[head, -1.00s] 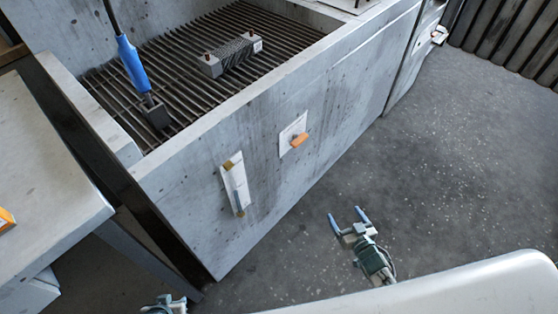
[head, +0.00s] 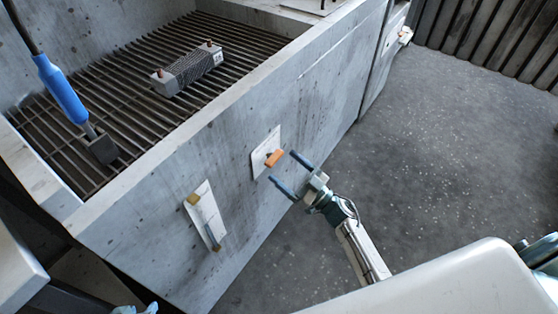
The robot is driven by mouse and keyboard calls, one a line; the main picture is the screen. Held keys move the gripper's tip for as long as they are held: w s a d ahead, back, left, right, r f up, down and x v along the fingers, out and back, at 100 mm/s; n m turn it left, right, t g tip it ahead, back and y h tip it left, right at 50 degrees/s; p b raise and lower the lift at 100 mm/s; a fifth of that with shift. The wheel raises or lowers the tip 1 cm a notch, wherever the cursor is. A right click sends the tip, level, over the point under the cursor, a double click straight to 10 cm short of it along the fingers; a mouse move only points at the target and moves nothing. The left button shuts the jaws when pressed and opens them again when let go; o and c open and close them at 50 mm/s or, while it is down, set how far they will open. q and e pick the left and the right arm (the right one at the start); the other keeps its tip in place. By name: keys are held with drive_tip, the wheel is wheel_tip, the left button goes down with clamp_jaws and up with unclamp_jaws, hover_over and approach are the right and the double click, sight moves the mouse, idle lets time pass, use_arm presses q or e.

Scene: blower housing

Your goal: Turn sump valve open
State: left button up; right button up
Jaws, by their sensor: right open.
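The sump valve's orange handle (head: 274,158) sits on a white plate (head: 261,153) on the front wall of the grey housing (head: 150,180).
Above, a slatted grate (head: 130,95) holds a finned block (head: 187,69) and a blue-handled tool (head: 62,90). Open floor (head: 450,150) lies to the right.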

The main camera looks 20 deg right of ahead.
sight(274, 158)
drive_tip(key=shift+x, duration=1.65)
drive_tip(key=c, duration=1)
